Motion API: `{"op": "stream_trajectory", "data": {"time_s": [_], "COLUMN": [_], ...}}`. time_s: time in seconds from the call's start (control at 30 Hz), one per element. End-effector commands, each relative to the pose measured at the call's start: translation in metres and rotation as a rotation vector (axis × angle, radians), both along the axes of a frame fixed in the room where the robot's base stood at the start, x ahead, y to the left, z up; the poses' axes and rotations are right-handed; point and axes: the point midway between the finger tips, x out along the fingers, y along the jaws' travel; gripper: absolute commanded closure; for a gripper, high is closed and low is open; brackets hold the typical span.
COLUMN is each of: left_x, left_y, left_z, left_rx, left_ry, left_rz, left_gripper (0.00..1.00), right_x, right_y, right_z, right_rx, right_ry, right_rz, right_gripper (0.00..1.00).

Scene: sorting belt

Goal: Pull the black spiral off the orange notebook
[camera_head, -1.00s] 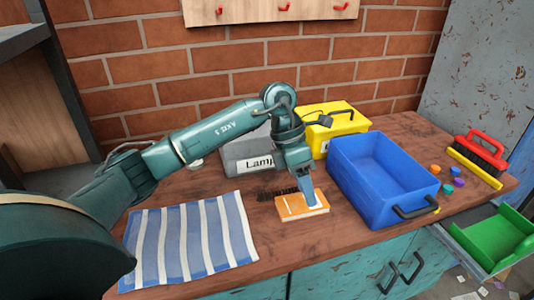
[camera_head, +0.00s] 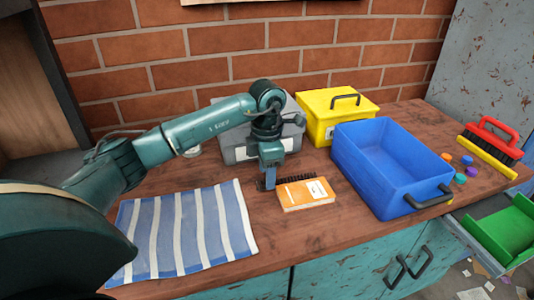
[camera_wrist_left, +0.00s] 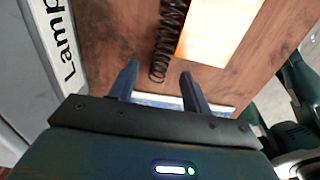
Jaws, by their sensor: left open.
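The orange notebook (camera_head: 306,194) lies flat on the wooden table, left of the blue bin. The black spiral (camera_head: 299,178) runs along its back edge; its left end is partly hidden by my gripper. In the left wrist view, the spiral (camera_wrist_left: 169,42) lies along the side of the pale, glare-lit notebook (camera_wrist_left: 218,32). I cannot tell whether it is still threaded through the pages. My left gripper (camera_head: 267,184) is open and points down at the notebook's left. In the wrist view its fingertips (camera_wrist_left: 158,72) straddle the line of the spiral's near end. My right gripper is not in view.
The blue bin (camera_head: 347,182) stands close on the right, with a yellow box (camera_head: 318,130) and the grey labelled box (camera_head: 232,153) behind. A striped cloth (camera_head: 185,232) lies front left. Several coloured caps (camera_head: 460,178) and a red-handled brush (camera_head: 490,145) are at the right.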

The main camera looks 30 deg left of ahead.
Motion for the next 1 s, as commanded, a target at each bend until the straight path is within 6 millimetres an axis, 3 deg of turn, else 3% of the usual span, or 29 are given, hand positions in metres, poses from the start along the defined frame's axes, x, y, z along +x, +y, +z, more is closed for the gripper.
{"op": "stream_trajectory", "data": {"time_s": [0.2,0.57,1.0], "left_x": [0.0,0.0,0.0], "left_y": [0.0,-0.001,-0.001], "left_z": [-0.025,-0.03,-0.029], "left_rx": [0.0,-0.001,-0.001], "left_ry": [0.001,0.0,0.0], "left_rz": [-0.001,-0.001,-0.001], "left_gripper": [0.51,0.51,0.86], "right_x": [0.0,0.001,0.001], "right_y": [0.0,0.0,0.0], "right_z": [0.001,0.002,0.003], "right_rx": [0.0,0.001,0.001], "right_ry": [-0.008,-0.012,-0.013], "right_rz": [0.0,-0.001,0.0], "right_gripper": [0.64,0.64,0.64]}}
